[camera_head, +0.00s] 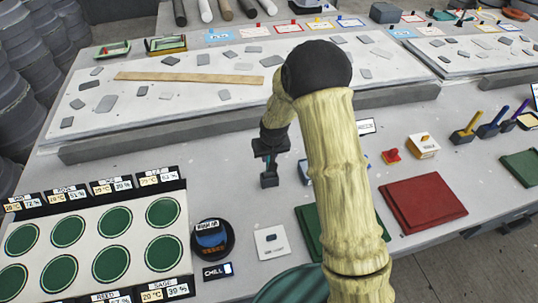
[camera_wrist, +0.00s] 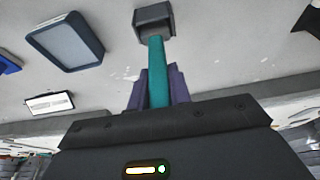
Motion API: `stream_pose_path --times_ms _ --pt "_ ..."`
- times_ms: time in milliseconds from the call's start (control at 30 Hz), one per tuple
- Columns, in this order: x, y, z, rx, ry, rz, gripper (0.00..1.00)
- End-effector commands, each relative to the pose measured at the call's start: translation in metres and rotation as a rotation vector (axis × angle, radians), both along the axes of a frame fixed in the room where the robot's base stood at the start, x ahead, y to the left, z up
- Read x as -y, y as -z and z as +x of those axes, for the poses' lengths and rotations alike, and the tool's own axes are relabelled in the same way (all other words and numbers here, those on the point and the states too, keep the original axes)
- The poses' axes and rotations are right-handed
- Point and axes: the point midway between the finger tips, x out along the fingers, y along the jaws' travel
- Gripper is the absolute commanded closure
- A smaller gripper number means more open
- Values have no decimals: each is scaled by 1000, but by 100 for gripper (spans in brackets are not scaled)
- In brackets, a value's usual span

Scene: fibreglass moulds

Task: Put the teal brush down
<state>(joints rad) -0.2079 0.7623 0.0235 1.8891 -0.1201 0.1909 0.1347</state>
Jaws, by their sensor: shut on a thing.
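The teal brush has a teal handle (camera_wrist: 157,70) and a dark grey block-shaped end (camera_wrist: 153,20), which also shows in the head view (camera_head: 269,181). My gripper (camera_wrist: 158,92), with purple fingers, is shut on the handle. In the head view my gripper (camera_head: 269,160) points down over the grey table (camera_head: 185,155), left of my arm's pale link, with the brush's dark end lowest. I cannot tell whether that end touches the table. The upper handle is hidden between the fingers.
A blue-rimmed tray (camera_wrist: 65,42) is close beside the brush. A small white card-like pad (camera_head: 270,243) and a round dark dish (camera_head: 212,240) lie nearer. A panel with green discs (camera_head: 110,222) is at left. A red mat (camera_head: 425,203) is right. Bare table lies left of my gripper.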

Motion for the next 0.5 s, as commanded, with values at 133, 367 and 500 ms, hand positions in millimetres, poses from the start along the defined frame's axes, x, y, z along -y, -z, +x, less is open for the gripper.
stream_pose_path --times_ms 133,367,500 --pt "0 4 0 0 0 0 100" --pt "1 3 0 0 2 1 59" --pt "0 2 0 0 0 0 59"
